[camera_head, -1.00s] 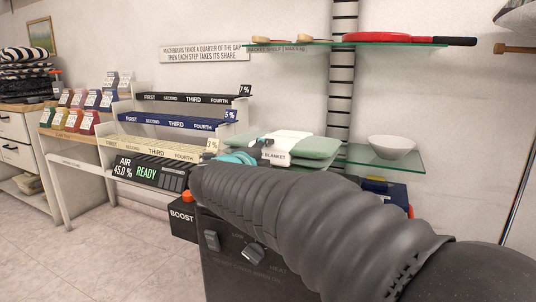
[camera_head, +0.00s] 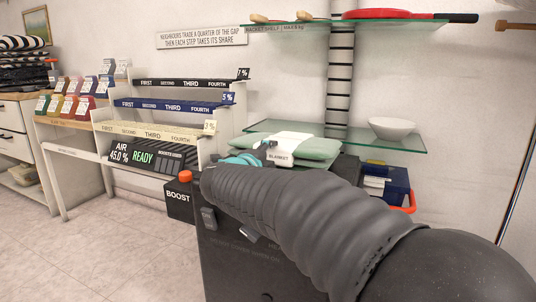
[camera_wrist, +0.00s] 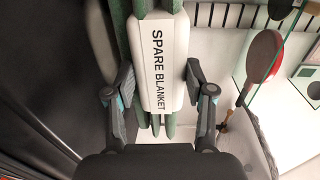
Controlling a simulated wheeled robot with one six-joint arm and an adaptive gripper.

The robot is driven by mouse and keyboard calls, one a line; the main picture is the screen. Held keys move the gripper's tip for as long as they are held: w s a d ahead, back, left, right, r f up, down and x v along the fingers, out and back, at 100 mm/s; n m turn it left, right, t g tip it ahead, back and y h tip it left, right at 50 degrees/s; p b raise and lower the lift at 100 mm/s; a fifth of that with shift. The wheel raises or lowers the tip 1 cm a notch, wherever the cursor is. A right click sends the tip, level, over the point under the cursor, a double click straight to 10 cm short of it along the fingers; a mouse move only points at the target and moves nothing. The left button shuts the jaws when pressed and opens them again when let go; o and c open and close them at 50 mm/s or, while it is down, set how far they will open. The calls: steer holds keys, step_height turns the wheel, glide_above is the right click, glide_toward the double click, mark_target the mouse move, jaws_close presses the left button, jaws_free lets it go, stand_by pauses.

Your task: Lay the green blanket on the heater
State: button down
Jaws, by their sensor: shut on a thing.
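The green blanket (camera_head: 312,148) is folded flat, with a white band around it. The band reads SPARE BLANKET in the wrist view, where the green folds (camera_wrist: 120,14) show beside it. My gripper (camera_head: 257,160) is shut on the blanket; in the wrist view, my gripper (camera_wrist: 159,82) has one finger on each side of the white band. The heater (camera_head: 225,245) is a dark box with knobs on its front, partly hidden by my arm. The blanket is at the heater's top in the head view; I cannot tell whether it touches.
A glass shelf with a white bowl (camera_head: 392,128) is behind the blanket. A BOOST box (camera_head: 179,202) with an orange button adjoins the heater's left. A blue box (camera_head: 388,184) stands at the right. A stepped rack (camera_head: 170,107) stands left. Floor at front left is clear.

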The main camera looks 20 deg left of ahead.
steer(key=shift+f, duration=0.55)
steer(key=shift+c, duration=1.6)
jaws_free()
steer(key=shift+o, duration=1.4)
steer(key=shift+f, duration=0.2)
steer(key=shift+s, duration=0.15)
steer(key=shift+c, duration=0.2)
steer(key=shift+s+a, duration=0.1)
steer(key=shift+s, duration=0.6)
steer(key=shift+s, duration=0.1)
steer(key=shift+s, duration=0.65)
steer(key=shift+o, duration=0.2)
